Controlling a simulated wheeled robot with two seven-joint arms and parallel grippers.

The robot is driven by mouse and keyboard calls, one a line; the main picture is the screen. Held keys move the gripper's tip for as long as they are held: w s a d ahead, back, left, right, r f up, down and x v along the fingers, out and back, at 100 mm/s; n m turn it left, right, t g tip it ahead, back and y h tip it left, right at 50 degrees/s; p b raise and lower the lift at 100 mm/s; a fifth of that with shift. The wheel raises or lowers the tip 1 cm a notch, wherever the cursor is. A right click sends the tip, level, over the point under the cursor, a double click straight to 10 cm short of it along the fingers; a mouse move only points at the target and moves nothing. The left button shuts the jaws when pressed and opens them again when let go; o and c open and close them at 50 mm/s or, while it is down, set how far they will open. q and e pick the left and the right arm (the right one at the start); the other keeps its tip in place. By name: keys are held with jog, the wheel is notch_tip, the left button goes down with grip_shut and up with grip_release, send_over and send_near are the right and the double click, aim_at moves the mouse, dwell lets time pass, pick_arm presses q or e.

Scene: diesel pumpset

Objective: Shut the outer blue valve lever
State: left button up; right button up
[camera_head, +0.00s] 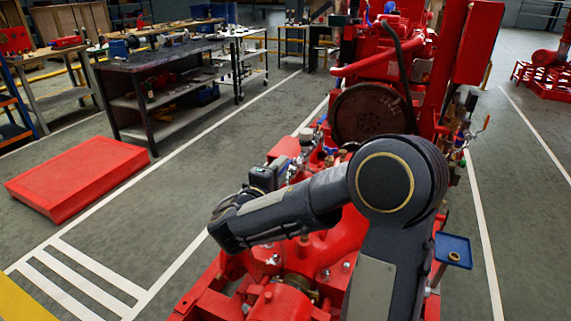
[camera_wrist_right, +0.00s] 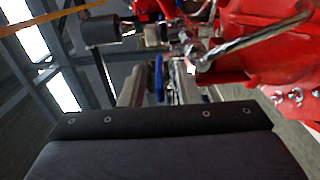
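A blue valve lever (camera_wrist_right: 159,78) shows in the right wrist view, upright in the picture between the two grey fingers of my right gripper (camera_wrist_right: 160,88). Dark gaps show on both sides of the lever, so the fingers look open around it and not pressed on it. In the head view my right arm reaches across the red pumpset, with its hand near the valve fittings (camera_head: 307,138). The fingertips are hard to make out there, and the hand and arm hide part of the fittings. My left gripper is not in view.
The red pumpset (camera_head: 345,233) fills the area under my arm. A metal pipe or handle (camera_wrist_right: 255,37) and a dark cylinder (camera_wrist_right: 108,30) lie close beyond the fingers. A red platform (camera_head: 78,175) and a workbench (camera_head: 165,60) stand left, with free floor between.

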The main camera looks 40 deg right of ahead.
jog(key=shift+x, duration=1.45)
grip_shut()
